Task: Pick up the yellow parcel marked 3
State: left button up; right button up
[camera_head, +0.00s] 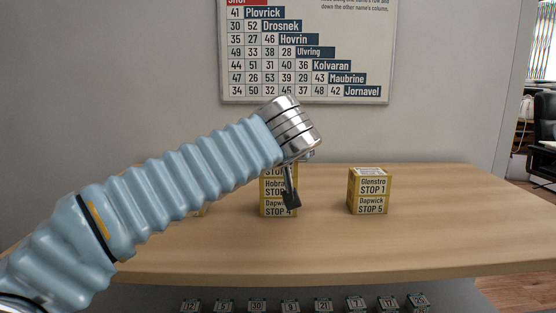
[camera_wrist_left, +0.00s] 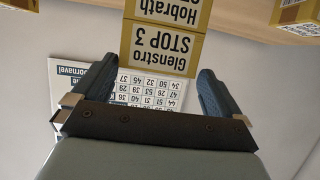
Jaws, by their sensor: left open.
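The yellow parcel marked Glenstro STOP 3 (camera_wrist_left: 160,52) appears inverted in the left wrist view, ahead of my left fingers and in line with the gap between them. A Hobrath label (camera_wrist_left: 172,10) adjoins it. In the head view the middle yellow column (camera_head: 268,187) shows Hobrath and Dapwick STOP 4 labels; its top is hidden behind my left gripper (camera_head: 291,203). I cannot tell whether the labels are on separate boxes. My left gripper, also in the wrist view (camera_wrist_left: 158,75), is open and empty, apart from the parcel as far as I can see. My right gripper is not in view.
Another yellow column (camera_head: 370,192), labelled Glenstro STOP 1 and Dapwick STOP 5, stands to the right. A third (camera_head: 201,211) is mostly hidden behind my arm. The wooden counter (camera_head: 455,225) is clear at right. A number chart (camera_head: 305,60) hangs behind. Small numbered items (camera_head: 324,304) line the area below the counter.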

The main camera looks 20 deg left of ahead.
pick_arm(q)
jog(key=x, duration=0.3)
jog(key=p+x, duration=0.1)
jog(key=x, duration=0.1)
jog(key=shift+w+d+f, duration=0.1)
jog(key=shift+w+f, duration=0.15)
jog(key=shift+f, duration=0.2)
jog(key=c, duration=0.9)
jog(key=shift+o, duration=0.2)
jog(key=shift+r, duration=0.15)
